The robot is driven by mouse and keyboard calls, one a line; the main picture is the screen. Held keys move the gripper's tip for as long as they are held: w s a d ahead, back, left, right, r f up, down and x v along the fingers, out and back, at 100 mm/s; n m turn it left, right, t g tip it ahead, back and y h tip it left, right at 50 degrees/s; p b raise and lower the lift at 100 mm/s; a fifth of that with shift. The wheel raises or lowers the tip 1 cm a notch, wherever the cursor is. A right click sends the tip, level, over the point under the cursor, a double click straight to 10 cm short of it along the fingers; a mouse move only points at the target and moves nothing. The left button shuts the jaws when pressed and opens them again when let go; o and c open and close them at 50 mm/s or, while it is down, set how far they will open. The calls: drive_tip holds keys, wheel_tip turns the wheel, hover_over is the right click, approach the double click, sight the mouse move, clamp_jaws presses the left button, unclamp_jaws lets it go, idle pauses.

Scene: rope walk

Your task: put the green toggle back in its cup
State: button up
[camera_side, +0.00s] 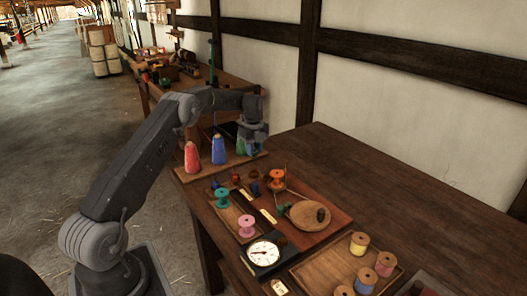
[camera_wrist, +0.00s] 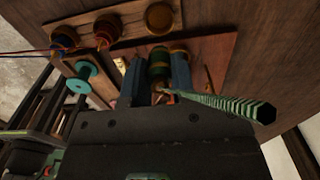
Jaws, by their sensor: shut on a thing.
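My gripper (camera_wrist: 158,76) is shut, its two bluish jaws on either side of a green toggle (camera_wrist: 159,62) with a yellowish band. In the side view my gripper (camera_side: 249,134) is at the far left end of the table, beside the red and blue cones. A patch of green shows below it there, but I cannot tell whether that is the toggle. Small dark round pieces (camera_side: 236,179) stand just in front of the cones. They are too small to tell which is the toggle's cup.
A red cone (camera_side: 192,158) and a blue cone (camera_side: 218,151) stand close left of my gripper. A black-cased dial (camera_side: 264,253) is in front. The table's right rear is clear.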

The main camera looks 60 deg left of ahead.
drive_tip(key=shift+a+f, duration=0.1)
drive_tip(key=shift+f, duration=2.7)
drive_tip(key=shift+f, duration=0.2)
drive_tip(key=shift+f, duration=0.75)
drive_tip(key=shift+f, duration=0.15)
drive_tip(key=o, duration=0.8)
drive_tip(key=shift+o, duration=0.5)
drive_tip(key=o, duration=0.3)
